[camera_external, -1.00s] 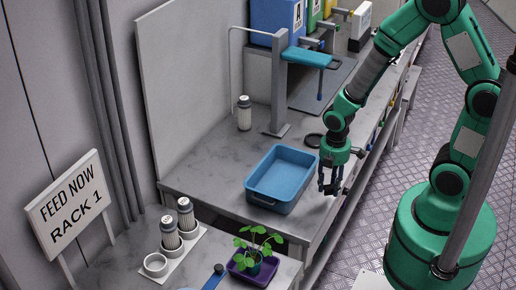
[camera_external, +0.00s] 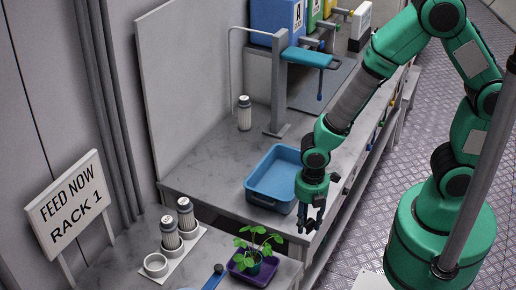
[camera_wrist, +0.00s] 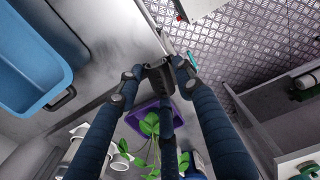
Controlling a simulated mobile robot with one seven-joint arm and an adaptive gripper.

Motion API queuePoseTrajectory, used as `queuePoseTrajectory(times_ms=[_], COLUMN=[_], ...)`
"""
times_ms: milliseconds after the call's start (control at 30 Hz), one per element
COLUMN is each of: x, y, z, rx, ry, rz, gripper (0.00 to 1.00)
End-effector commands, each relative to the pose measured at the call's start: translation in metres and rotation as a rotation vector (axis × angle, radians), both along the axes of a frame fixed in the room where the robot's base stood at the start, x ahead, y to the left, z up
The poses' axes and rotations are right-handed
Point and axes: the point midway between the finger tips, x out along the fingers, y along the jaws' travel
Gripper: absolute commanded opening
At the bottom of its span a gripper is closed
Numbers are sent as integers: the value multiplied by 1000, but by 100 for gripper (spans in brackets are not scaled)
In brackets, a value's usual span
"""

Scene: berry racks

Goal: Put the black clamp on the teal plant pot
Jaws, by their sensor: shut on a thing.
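My gripper (camera_external: 308,222) is shut on the black clamp (camera_wrist: 160,76) and holds it in the air just off the front edge of the counter. In the wrist view the dark clamp sits between the fingertips. In the wrist view, leaves and a finger hide most of the pot.
A blue bin (camera_external: 262,199) stands on the counter close to the gripper's left. A white rack (camera_external: 180,254) with shaker bottles (camera_external: 187,216) is left of the plant. A blue-handled tool (camera_external: 217,271) lies near the tray. Floor is open to the right.

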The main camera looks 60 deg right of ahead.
Motion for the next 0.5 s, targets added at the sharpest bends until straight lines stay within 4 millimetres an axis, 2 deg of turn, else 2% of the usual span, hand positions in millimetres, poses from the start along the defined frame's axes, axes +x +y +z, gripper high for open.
queuePoseTrajectory(times_ms=[33, 200, 500], x=[-3, -12, -23], y=[11, 41, 68], z=[0, 1, 2], rx=[0, 0, 0], ry=[0, -1, -2], rz=[35, 138, 236], gripper=[24, 24, 24])
